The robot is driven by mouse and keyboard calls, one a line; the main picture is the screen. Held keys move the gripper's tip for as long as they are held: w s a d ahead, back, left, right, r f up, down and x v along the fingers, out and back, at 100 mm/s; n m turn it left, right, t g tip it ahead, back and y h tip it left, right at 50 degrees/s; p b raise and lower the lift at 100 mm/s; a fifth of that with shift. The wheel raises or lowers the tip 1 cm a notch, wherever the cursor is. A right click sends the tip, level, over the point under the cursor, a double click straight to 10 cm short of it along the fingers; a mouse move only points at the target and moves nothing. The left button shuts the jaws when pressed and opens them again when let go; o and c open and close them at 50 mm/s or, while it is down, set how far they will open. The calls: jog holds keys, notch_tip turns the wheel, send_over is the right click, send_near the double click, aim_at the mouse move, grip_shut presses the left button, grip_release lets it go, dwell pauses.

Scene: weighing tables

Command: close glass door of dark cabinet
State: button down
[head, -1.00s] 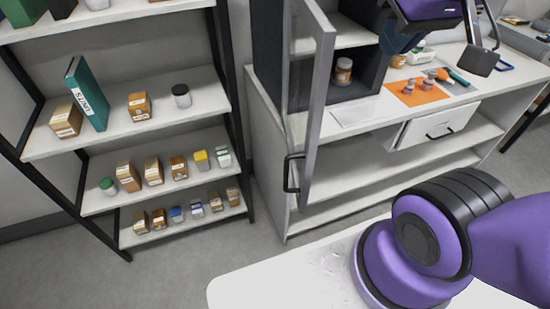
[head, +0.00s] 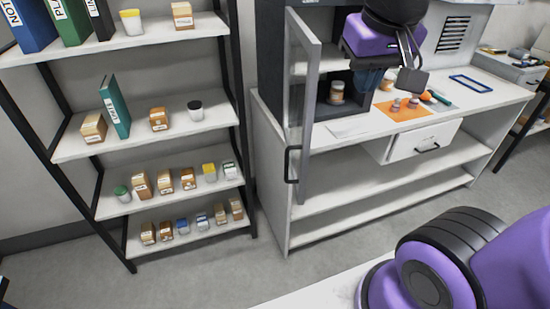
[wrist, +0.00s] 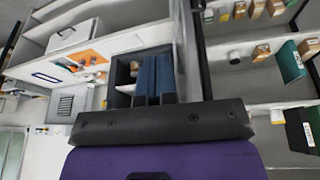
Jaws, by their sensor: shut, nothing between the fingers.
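The dark cabinet (head: 376,82) stands on the white bench, with a jar (head: 337,92) inside on its floor. Its glass door (head: 305,110) stands open, swung out toward me, with a black handle (head: 291,164) low on its outer edge. The door's grey frame (wrist: 188,50) also shows in the wrist view. My gripper (head: 370,82) is shut and empty, in front of the cabinet opening, right of the door on its inner side. Its blue fingers (wrist: 153,78) show side by side in the wrist view, apart from the door frame. The fingertips partly cover the cabinet interior.
An orange mat (head: 403,111) with small items lies on the bench right of the cabinet. A white drawer (head: 425,140) stands open below. A shelf rack (head: 190,130) with boxes and binders stands at left. Grey floor (head: 215,265) is free between rack and bench.

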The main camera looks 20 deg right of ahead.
jog(key=w+a+f+m+g+h, duration=0.2)
jog(key=w+a+f+m+h, duration=0.35)
jog(key=w+a+f, duration=1.2)
jog(key=s+d+f, duration=0.2)
jog(key=d+f, duration=0.4)
jog(key=d, duration=0.2)
jog(key=shift+s+h, duration=0.35)
jog(key=shift+f+n, duration=0.1)
jog(key=shift+n, duration=0.25)
